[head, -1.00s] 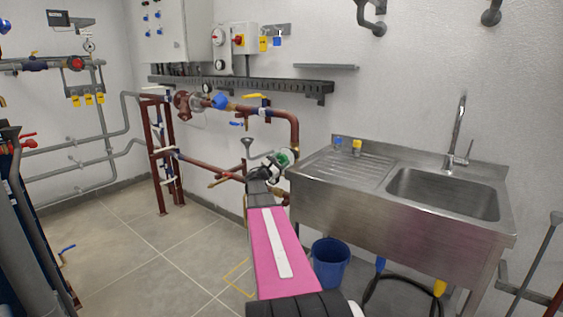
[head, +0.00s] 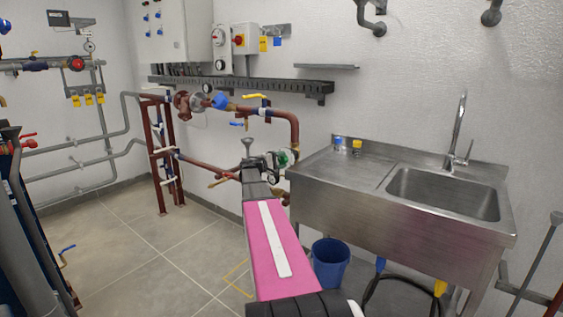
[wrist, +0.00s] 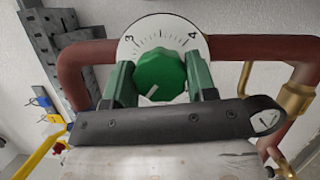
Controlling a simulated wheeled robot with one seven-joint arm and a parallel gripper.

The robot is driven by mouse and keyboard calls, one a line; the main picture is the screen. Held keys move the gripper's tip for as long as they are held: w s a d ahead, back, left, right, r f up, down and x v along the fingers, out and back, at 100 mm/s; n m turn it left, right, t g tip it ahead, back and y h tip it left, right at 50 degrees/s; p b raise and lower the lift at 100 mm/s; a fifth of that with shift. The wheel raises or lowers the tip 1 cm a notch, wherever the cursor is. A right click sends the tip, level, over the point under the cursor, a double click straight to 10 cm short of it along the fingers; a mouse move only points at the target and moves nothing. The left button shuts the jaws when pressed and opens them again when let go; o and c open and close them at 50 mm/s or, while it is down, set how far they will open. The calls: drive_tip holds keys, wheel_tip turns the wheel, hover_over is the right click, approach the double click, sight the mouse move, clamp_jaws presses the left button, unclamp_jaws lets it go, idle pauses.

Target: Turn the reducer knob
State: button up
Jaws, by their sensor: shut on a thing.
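The reducer knob (wrist: 160,76) is green and ribbed, with a white mark pointing to the lower left in the wrist view. It sits on a white round dial (wrist: 161,37) with black numbers, among them 3, 1 and 4. My gripper (wrist: 161,82) has its two green fingers on the left and right sides of the knob and is shut on it. In the head view, my gripper (head: 273,165) reaches the dial and knob beside the brown pipe, left of the sink. My own wrist partly hides the knob there.
Brown pipe (head: 296,130) runs above and beside the dial, with a yellow lever valve (head: 255,97). A steel sink unit (head: 400,223) stands close on the right, with a blue bucket (head: 330,262) under it. The tiled floor (head: 150,235) at left is mostly clear.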

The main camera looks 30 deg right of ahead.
drive_tip(key=m+y, duration=0.2)
drive_tip(key=m, duration=0.2)
drive_tip(key=shift+s+m, duration=0.1)
drive_tip(key=shift+m, duration=0.3)
drive_tip(key=shift+m+t+y, duration=0.8)
drive_tip(key=shift+m, duration=1)
drive_tip(key=o, duration=0.9)
drive_tip(key=v, duration=1)
drive_tip(key=shift+a+r, duration=0.2)
drive_tip(key=shift+a, duration=0.15)
